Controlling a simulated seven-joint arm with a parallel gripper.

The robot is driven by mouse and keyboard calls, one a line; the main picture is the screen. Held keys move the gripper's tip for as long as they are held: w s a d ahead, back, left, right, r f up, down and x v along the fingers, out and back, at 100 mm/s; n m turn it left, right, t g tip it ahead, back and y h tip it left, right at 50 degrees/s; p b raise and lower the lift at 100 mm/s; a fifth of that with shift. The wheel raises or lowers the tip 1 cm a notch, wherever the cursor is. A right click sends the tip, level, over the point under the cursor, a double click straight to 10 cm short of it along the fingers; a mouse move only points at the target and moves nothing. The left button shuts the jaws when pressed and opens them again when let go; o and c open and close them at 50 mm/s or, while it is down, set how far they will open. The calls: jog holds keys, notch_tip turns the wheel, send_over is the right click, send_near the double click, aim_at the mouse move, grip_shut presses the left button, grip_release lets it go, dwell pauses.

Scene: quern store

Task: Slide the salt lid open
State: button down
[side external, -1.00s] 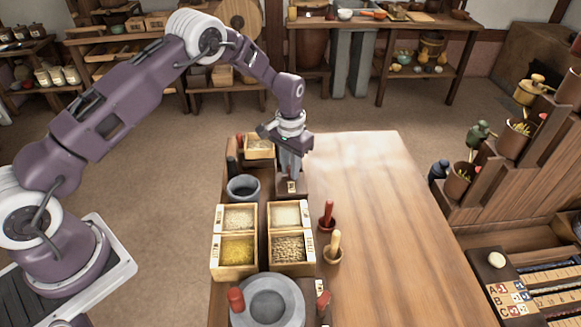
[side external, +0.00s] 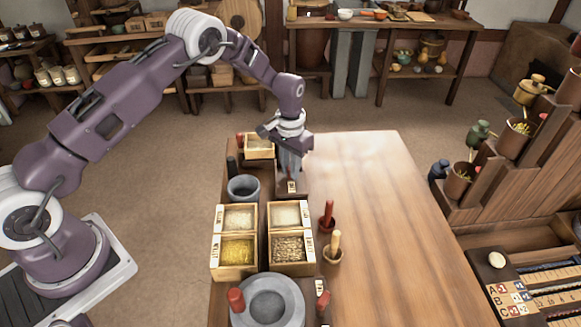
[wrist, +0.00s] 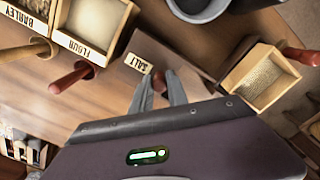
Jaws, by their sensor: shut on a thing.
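The salt box has a dark brown flat lid (wrist: 178,52) with a pale SALT label (wrist: 137,62) beside it. In the side view the box (side external: 298,186) stands at the table's far end, below my gripper (side external: 290,172). In the wrist view my gripper (wrist: 160,92) is shut on a reddish-brown knob (wrist: 171,76) at the lid, its fingers on either side. The fingers and wrist hide part of the lid. I see no clear opening in the salt box.
A light wooden box (wrist: 266,76) of pale grain stands close beside. A grey bowl (side external: 243,188), open grain boxes (side external: 236,263), a red-handled tool (side external: 328,216) and a stone quern (side external: 270,302) line the table's left side. The table's right half (side external: 380,230) is clear.

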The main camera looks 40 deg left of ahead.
jog(key=w+a, duration=0.5)
dwell(0.3)
jog(key=c, duration=1.3)
grip_release()
notch_tip(320, 180, up, 7)
jog(key=shift+r, duration=0.1)
